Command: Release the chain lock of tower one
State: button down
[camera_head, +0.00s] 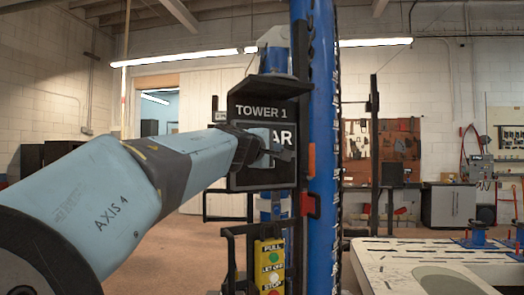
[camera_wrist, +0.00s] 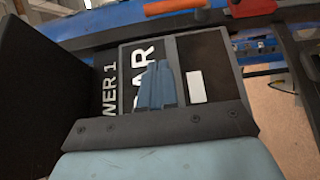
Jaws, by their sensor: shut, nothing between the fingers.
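Tower one is a tall blue column (camera_head: 322,120) with a chain along its side, in the middle of the head view. A dark sign (camera_head: 262,112) on it reads "TOWER 1" and, below, letters ending in "AR"; it also shows turned sideways in the wrist view (camera_wrist: 110,95). An orange piece (camera_head: 311,160) and a red bracket (camera_head: 308,204) sit on the column's edge; I cannot tell which belongs to the chain lock. An orange bar (camera_wrist: 175,6) shows at the wrist view's top. My gripper (camera_head: 279,150) is shut and empty, in front of the sign, covering part of its lettering (camera_wrist: 157,68).
A yellow control plate (camera_head: 270,267) with "PULL", "LET OFF" and "STOP" stands below the sign. A black shelf (camera_head: 272,87) juts out above it. A pale bench (camera_head: 415,265) with slots lies at right. Floor is open at left behind my arm.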

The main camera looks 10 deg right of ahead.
aim_at(291, 149)
jog(key=shift+w+d, duration=0.1)
jog(key=shift+d, duration=0.05)
jog(key=x, duration=1)
jog(key=shift+d, duration=0.1)
jog(key=shift+w+d, duration=0.15)
jog(key=shift+d, duration=1.7)
jog(key=shift+r, duration=0.1)
